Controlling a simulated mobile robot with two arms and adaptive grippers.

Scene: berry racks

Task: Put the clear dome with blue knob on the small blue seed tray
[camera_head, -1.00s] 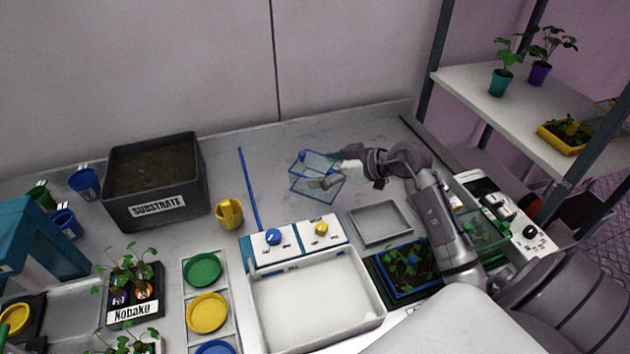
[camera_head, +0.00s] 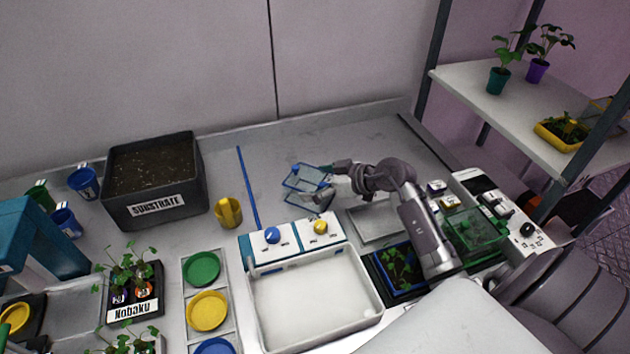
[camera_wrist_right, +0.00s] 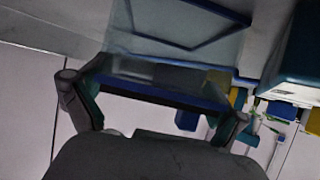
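The clear dome (camera_head: 313,177), with blue edges and a blue knob (camera_head: 296,169), is at my right gripper (camera_head: 322,188) over the back middle of the bench. It sits tilted. In the right wrist view the dome (camera_wrist_right: 185,35) reaches out from between the two fingers of my right gripper (camera_wrist_right: 155,105), which appear closed on its sides. Whether the dome's lower edge touches the bench is hard to tell. The small blue seed tray (camera_head: 384,277) with green seedlings stands at the front right, uncovered, partly hidden by my right arm. My left gripper is out of view.
An empty grey tray (camera_head: 362,234) lies between the dome and the seed tray. A white basin (camera_head: 262,325) and a panel with blue and yellow knobs (camera_head: 296,240) stand left of the seed tray. A green dome (camera_head: 474,232) is right of it. A yellow cup (camera_head: 228,212) stands left.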

